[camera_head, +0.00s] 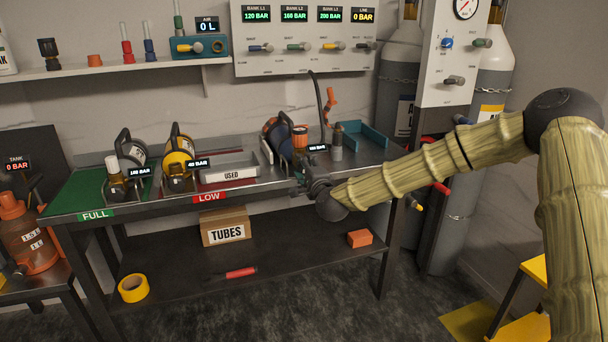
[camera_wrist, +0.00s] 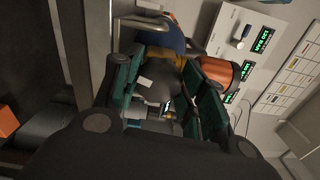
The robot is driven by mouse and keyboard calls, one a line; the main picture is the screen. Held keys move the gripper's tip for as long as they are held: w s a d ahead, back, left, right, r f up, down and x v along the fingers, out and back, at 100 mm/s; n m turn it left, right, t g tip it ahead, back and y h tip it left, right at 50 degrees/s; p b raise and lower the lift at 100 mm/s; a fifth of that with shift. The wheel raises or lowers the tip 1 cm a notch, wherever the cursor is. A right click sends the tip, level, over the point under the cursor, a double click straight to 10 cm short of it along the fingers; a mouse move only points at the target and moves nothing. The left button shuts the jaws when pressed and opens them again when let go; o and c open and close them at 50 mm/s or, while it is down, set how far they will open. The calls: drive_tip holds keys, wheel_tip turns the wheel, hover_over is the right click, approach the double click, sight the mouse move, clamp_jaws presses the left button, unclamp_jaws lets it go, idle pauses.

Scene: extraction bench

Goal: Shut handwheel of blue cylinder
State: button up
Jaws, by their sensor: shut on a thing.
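The blue cylinder (camera_head: 271,135) lies on the right part of the bench, and part of it shows at the top of the wrist view (camera_wrist: 160,40). My gripper (camera_head: 307,181) is at its near end. In the wrist view my gripper's teal fingers (camera_wrist: 163,88) are closed around a dark grey rounded part, which appears to be the handwheel (camera_wrist: 160,87). The fingers hide much of it. An orange cap (camera_wrist: 215,72) is just outside the right finger; it also shows in the head view (camera_head: 300,136).
The USED tray (camera_head: 228,174) is between the yellow and blue cylinders. A blue open holder (camera_head: 362,140) and a grey upright piece (camera_head: 337,143) stand to the right. A valve panel (camera_head: 305,60) hangs behind.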

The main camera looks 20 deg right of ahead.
drive_tip(key=m+b, duration=0.2)
drive_tip(key=m, duration=0.1)
drive_tip(key=m+b, duration=0.1)
drive_tip(key=shift+d+f+m+b, duration=0.1)
drive_tip(key=shift+f+m+b, duration=0.15)
drive_tip(key=shift+m+b, duration=0.15)
drive_tip(key=m+b, duration=0.3)
drive_tip(key=shift+m+b, duration=0.3)
drive_tip(key=m+b, duration=0.4)
drive_tip(key=shift+d+b, duration=0.1)
drive_tip(key=shift+b, duration=0.2)
drive_tip(key=m+b, duration=0.8)
drive_tip(key=b, duration=0.1)
drive_tip(key=shift+m, duration=0.3)
drive_tip(key=m+b, duration=0.4)
drive_tip(key=b, duration=0.1)
drive_tip(key=shift+d+m, duration=0.1)
drive_tip(key=shift+m, duration=0.2)
drive_tip(key=m+b, duration=0.4)
drive_tip(key=b, duration=0.1)
drive_tip(key=shift+r+m+b, duration=0.1)
drive_tip(key=shift+m+b, duration=1.05)
drive_tip(key=shift+m, duration=0.15)
drive_tip(key=shift+r+m, duration=0.1)
drive_tip(key=shift+m, duration=0.2)
